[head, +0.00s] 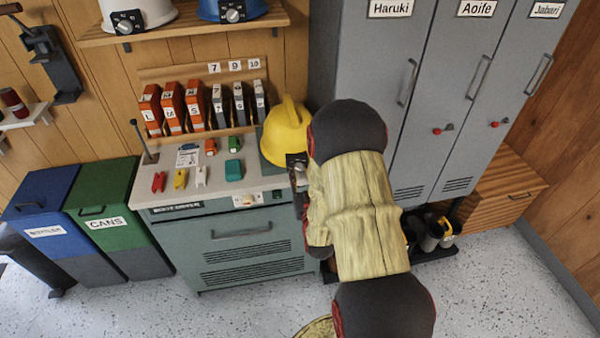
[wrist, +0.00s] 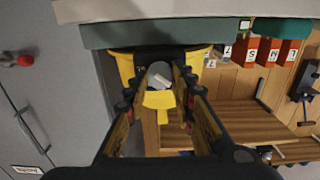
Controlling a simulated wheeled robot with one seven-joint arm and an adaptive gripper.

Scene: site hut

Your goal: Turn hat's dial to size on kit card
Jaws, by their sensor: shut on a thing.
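The yellow hard hat (head: 284,132) sits at the right end of the bench top, beside my arm. Its dial (head: 297,162) has a dark plate and a grey knob, and faces the front. In the wrist view the hat (wrist: 125,66) shows behind the fingers, and the grey knob (wrist: 160,76) lies between them. My gripper (wrist: 165,80) is shut on the knob. In the head view my forearm hides most of the gripper. The dial's numbers are too small to read. A white card (head: 188,155), likely the kit card, lies on the bench; its print is unreadable.
Grey lockers (head: 440,95) rise close on the right. Green and blue bins (head: 110,214) stand left. The floor in front is clear.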

